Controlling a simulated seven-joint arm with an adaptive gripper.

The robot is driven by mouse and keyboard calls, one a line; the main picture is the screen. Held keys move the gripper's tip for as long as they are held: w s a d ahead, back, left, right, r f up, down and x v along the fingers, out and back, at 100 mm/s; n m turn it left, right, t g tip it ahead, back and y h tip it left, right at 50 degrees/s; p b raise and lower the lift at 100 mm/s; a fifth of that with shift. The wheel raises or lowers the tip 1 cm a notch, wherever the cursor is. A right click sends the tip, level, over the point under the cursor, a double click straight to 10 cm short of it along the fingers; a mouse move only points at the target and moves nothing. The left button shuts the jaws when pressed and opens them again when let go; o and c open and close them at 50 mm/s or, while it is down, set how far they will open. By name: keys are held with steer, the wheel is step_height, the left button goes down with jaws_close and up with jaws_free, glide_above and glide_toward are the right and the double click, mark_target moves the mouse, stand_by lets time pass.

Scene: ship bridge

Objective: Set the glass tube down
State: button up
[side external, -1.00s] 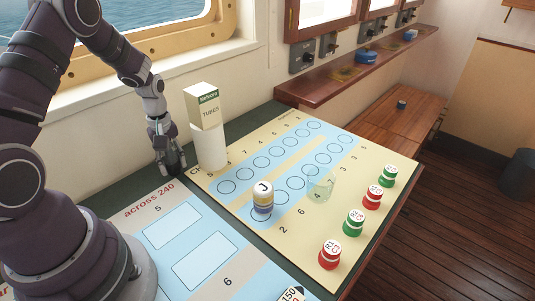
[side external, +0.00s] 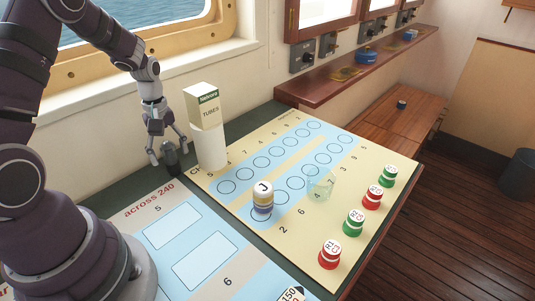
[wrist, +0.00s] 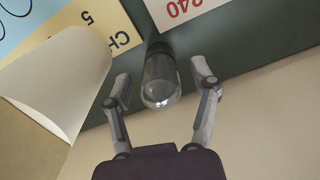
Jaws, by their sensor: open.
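A small glass tube with a dark lower end (wrist: 160,80) stands on the dark green table top, between my fingers in the wrist view. In the side external view it looks like a dark upright cylinder (side external: 172,158), left of the white block. My gripper (side external: 169,150) is open just above and around it. In the wrist view my gripper (wrist: 160,72) has a finger on each side of the tube, with visible gaps and no contact.
A white tubes box (side external: 206,130) stands close on the right of my gripper. A chart board with circles (side external: 300,225) holds a banded J piece (side external: 263,197), a translucent pale green shape (side external: 321,184) and several red and green pieces. The window wall is behind.

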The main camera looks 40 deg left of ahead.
step_height(320, 180, up, 8)
steer(key=shift+r, duration=0.2)
steer(key=s+d+r+m+t, duration=0.2)
steer(key=s+d+r+m, duration=0.1)
steer(key=d+m, duration=0.4)
steer(key=s+d+r+m+t, duration=0.2)
steer(key=d+r+m+t, duration=0.1)
steer(key=d+r+m, duration=0.2)
steer(key=d+m, duration=0.2)
steer(key=d, duration=0.1)
steer(key=shift+s+r+m, duration=0.3)
steer(key=shift+s+r, duration=0.1)
steer(key=shift+o, duration=0.6)
steer(key=shift+s+d+f+m+t, duration=0.1)
steer(key=shift+s+d+m+t, duration=0.25)
steer(key=shift+m, duration=0.25)
steer(key=shift+a, duration=0.1)
